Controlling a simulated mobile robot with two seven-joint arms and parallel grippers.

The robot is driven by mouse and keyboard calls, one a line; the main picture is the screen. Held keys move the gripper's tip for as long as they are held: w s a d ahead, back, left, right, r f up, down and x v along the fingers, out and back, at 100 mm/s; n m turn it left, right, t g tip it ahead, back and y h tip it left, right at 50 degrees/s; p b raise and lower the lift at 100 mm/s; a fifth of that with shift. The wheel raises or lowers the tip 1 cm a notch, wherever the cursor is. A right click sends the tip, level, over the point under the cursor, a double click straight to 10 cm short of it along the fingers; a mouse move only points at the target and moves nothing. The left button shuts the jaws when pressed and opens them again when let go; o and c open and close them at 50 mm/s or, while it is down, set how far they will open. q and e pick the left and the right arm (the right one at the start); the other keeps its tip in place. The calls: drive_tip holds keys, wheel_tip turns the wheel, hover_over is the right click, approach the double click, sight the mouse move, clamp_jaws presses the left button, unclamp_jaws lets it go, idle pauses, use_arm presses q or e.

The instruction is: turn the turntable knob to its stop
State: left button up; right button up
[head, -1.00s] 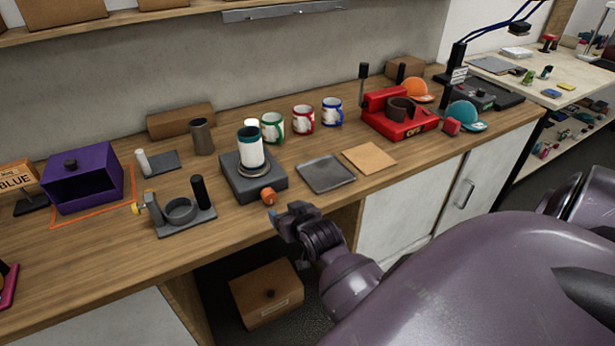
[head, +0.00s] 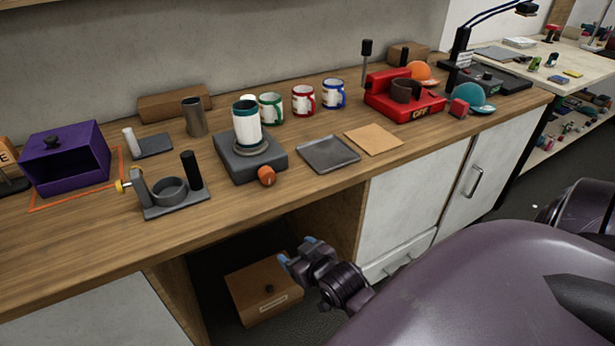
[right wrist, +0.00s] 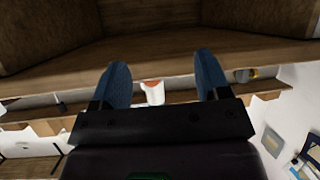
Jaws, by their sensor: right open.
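The turntable (head: 240,168) is a dark grey box on the wooden bench, with a round plate on top. An orange knob (head: 266,176) sits on its front side, near the bench's front edge. A white and teal cup (head: 247,125) stands upright on the plate. My right gripper (head: 298,254) is open and empty, below and in front of the bench edge, apart from the knob. In the right wrist view its two blue fingers (right wrist: 163,82) are spread, with a small white and orange thing beyond them that I cannot identify. My left gripper is not in view.
A grey tray (head: 328,154) and a tan square (head: 374,139) lie right of the turntable. A grey fixture (head: 172,194) stands to its left. Several mugs (head: 303,100) stand behind. A cardboard box (head: 262,292) sits under the bench.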

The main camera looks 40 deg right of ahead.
use_arm(q)
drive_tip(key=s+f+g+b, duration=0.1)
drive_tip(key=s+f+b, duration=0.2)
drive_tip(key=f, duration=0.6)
drive_tip(key=b, duration=0.2)
drive_tip(key=shift+b, duration=0.35)
use_arm(e)
drive_tip(key=s+a+f+n+g+y, duration=0.1)
drive_tip(key=s+a+f, duration=0.2)
drive_tip(key=s+f, duration=0.4)
wheel_tip(320, 180, down, 4)
drive_tip(key=shift+s+r, duration=0.15)
drive_tip(key=shift+r, duration=0.1)
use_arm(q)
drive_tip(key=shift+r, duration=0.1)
use_arm(e)
drive_tip(key=shift+a, duration=0.1)
